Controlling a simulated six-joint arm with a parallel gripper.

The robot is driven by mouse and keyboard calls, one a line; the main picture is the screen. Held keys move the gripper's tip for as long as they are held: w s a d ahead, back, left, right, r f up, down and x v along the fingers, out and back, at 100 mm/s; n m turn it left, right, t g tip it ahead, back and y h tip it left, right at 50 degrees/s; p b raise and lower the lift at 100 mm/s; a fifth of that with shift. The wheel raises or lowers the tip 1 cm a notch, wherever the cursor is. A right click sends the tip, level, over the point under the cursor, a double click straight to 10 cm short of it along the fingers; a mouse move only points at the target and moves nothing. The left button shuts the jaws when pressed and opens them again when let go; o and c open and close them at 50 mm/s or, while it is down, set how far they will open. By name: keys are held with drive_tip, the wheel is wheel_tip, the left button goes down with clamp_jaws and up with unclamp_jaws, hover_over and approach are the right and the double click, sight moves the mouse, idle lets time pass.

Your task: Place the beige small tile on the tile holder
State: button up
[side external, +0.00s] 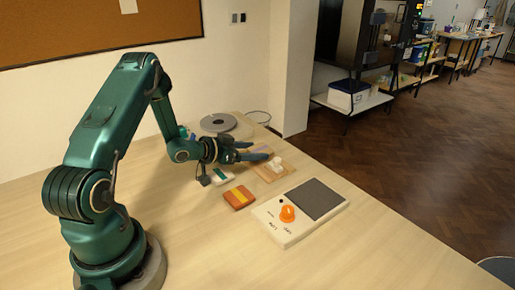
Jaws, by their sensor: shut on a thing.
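My gripper (262,154) reaches to the right, low over the far right part of the table, its dark fingers pointing at a wooden board. A small cream piece (277,163), which I take for the beige small tile, shows at the fingertips, above or against the board; the exact contact is too small to tell. My gripper is shut on it. The flat light brown board (270,174), which seems to be the tile holder, lies on the table under the fingertips. The fingers hide part of it.
A cream box (273,226) with an orange knob and a dark plate stands at the front right. An orange and yellow block (239,197) and a white and green piece (222,176) lie nearby. A grey disc (218,122) lies behind. The front of the table is clear.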

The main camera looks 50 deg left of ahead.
drive_tip(key=shift+d+f, duration=0.1)
drive_tip(key=shift+f, duration=0.75)
drive_tip(key=o, duration=1.5)
drive_tip(key=shift+o, duration=0.2)
drive_tip(key=v, duration=0.3)
drive_tip(key=r+v, duration=0.1)
drive_tip(key=v, duration=0.3)
drive_tip(key=shift+w+r, duration=0.1)
drive_tip(key=shift+s+r, duration=0.45)
drive_tip(key=shift+s, duration=0.15)
